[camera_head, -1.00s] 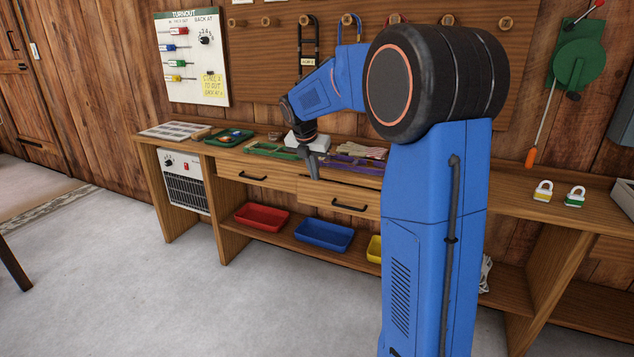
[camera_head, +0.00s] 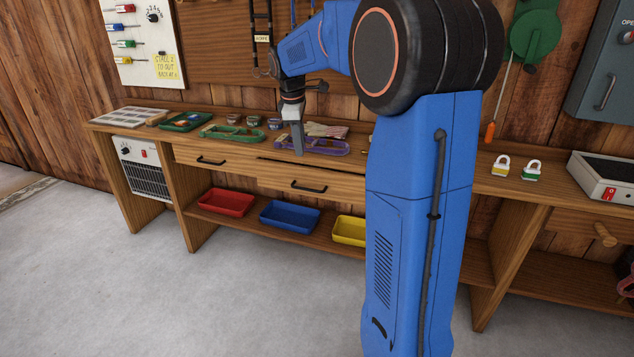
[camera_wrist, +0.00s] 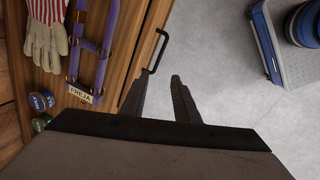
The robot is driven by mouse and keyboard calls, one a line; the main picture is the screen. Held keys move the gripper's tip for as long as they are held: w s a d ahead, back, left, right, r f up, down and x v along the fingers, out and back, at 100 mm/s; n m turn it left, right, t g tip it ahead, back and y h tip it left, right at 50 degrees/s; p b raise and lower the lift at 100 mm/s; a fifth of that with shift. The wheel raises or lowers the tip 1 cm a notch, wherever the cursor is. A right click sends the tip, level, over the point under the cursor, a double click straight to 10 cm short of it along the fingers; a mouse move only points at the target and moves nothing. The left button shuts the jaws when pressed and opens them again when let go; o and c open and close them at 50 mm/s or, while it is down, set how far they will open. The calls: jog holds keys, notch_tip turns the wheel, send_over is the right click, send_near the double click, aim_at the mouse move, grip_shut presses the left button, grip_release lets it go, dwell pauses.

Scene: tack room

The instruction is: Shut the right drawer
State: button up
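The right drawer (camera_head: 285,184) is the wooden front with a black bar handle (camera_head: 309,187), under the workbench top. A dark gap runs along its top edge, and it appears pulled out a little. My gripper (camera_head: 298,152) points down at the bench's front edge, above this drawer and slightly left of its handle. In the wrist view my gripper (camera_wrist: 160,75) shows two dark fingers apart with nothing between them. The black handle (camera_wrist: 158,52) shows just beyond the fingertips; I cannot tell whether they touch the drawer.
Left drawer (camera_head: 210,161) looks flush. A purple halter (camera_head: 320,147), a green halter (camera_head: 230,133) and gloves (camera_wrist: 45,40) lie on the bench (camera_head: 480,172). Red (camera_head: 226,203), blue (camera_head: 290,216) and yellow (camera_head: 350,231) trays sit on the shelf below. The grey floor in front is clear.

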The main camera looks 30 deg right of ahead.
jog(key=d+m, duration=0.1)
jog(key=m, duration=0.2)
send_near(310, 190)
jog(key=x, duration=0.7)
jog(key=shift+w+d, duration=0.2)
jog(key=shift+d, duration=0.05)
grip_shut()
